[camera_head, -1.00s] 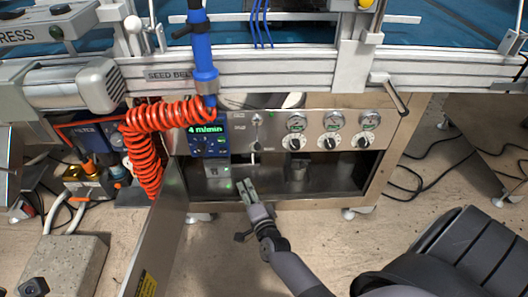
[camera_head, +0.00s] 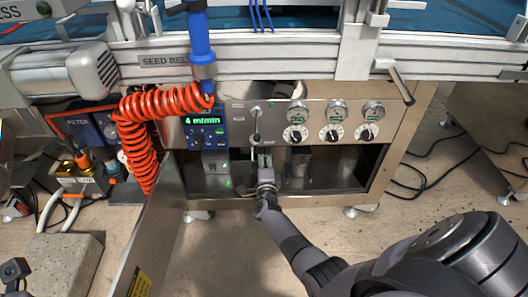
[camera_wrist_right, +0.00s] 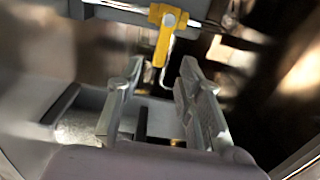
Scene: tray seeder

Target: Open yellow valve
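The yellow valve handle (camera_wrist_right: 163,45) shows in the right wrist view, on a pale horizontal pipe (camera_wrist_right: 125,10), pointing down. It lies just ahead of my right gripper (camera_wrist_right: 161,72), which is open, its two fingers apart on either side of the line to the handle's lower end. I cannot tell whether they touch it. In the head view my right gripper (camera_head: 262,158) reaches into the open compartment under the control panel (camera_head: 265,125). The valve is not visible there.
The open cabinet door (camera_head: 150,235) stands left of my right arm. A coiled red hose (camera_head: 135,135) hangs to the left of the panel. Clear cups (camera_head: 299,165) stand inside the compartment to the right of the gripper. A concrete block (camera_head: 65,262) stands on the floor at left.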

